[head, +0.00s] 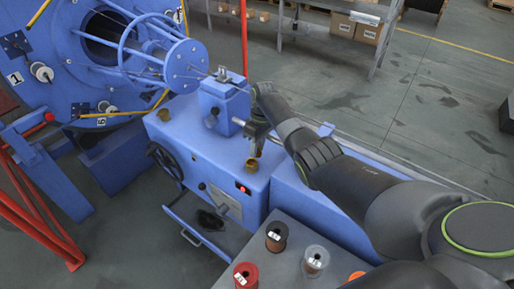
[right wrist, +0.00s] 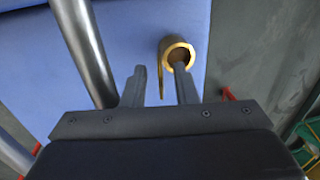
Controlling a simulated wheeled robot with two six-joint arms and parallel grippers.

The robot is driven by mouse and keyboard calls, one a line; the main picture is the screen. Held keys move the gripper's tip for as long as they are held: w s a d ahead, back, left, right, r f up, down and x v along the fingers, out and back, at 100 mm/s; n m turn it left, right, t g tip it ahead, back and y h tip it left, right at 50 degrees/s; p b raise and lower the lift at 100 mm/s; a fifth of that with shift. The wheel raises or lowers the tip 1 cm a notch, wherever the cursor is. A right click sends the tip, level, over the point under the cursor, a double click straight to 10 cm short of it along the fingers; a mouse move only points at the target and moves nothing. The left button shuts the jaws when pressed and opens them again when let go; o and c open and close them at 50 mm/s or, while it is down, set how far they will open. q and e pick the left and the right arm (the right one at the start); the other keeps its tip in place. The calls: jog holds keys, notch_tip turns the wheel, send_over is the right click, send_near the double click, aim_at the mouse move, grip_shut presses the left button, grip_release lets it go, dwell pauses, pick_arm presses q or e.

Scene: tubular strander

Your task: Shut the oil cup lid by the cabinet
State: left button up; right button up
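A brass oil cup (head: 251,163) stands on top of the blue machine cabinet (head: 212,158), close below my right gripper (head: 256,150). In the right wrist view the cup (right wrist: 177,46) shows its round open mouth, and its lid (right wrist: 162,84) is seen edge-on as a thin brass strip at the cup's left side, swung open. My right gripper (right wrist: 160,72) is open, with the lid's edge between its fingers in the picture. The right finger overlaps the cup's mouth in the picture; I cannot tell whether it touches. My left gripper is not in view.
A second brass cup (head: 163,115) sits farther left on the cabinet. A blue block (head: 222,105) and a metal bar (right wrist: 86,50) stand near my right gripper. An open drawer (head: 207,227) juts from the cabinet front. Several spools stand on a grey table (head: 290,250) in front.

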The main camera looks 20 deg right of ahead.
jog(key=shift+f, duration=0.35)
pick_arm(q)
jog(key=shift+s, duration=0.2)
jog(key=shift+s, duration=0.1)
pick_arm(e)
jog(key=shift+c, duration=0.5)
grip_shut()
